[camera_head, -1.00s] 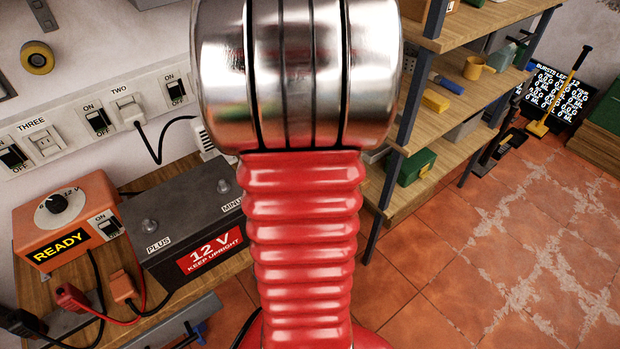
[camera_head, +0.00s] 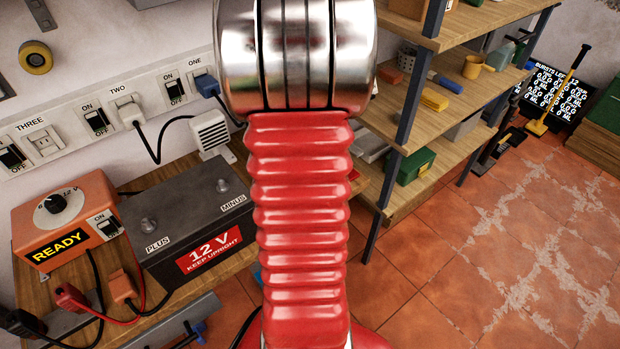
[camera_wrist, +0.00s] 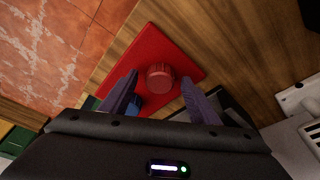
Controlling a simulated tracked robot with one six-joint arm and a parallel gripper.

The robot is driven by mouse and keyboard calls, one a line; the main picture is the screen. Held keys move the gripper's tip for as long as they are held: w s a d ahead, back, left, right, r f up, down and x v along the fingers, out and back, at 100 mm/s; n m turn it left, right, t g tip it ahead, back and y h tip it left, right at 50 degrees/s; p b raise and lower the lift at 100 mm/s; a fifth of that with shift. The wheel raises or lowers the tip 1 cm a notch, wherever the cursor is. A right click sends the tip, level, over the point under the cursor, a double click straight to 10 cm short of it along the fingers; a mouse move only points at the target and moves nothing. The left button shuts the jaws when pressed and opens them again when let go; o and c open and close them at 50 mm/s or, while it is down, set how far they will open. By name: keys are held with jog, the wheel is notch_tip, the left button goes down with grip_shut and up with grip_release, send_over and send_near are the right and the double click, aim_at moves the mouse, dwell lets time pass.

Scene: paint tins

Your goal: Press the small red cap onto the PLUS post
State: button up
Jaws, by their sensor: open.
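The small red cap (camera_wrist: 160,78) sits on a flat red mat (camera_wrist: 185,55) on the wooden bench in the wrist view. My gripper (camera_wrist: 158,82) is open, with its two dark purple fingers pointing towards the cap, one to either side of it in the picture. I cannot tell how far above the cap the fingertips are. In the head view the PLUS post (camera_head: 149,225) stands bare on the dark battery (camera_head: 183,207), beside its PLUS label. My gripper and the cap do not show in the head view, where my red arm fills the middle.
The MINUS post (camera_head: 223,186) is at the battery's far end. Shelves (camera_head: 430,120) rise on the right.

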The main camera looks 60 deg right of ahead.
dwell(0.5)
jog(key=c, duration=1.1)
jog(key=shift+r, duration=0.1)
jog(key=shift+c, duration=0.2)
notch_tip(320, 180, up, 10)
dwell(0.3)
jog(key=o, duration=0.5)
jog(key=c, duration=0.4)
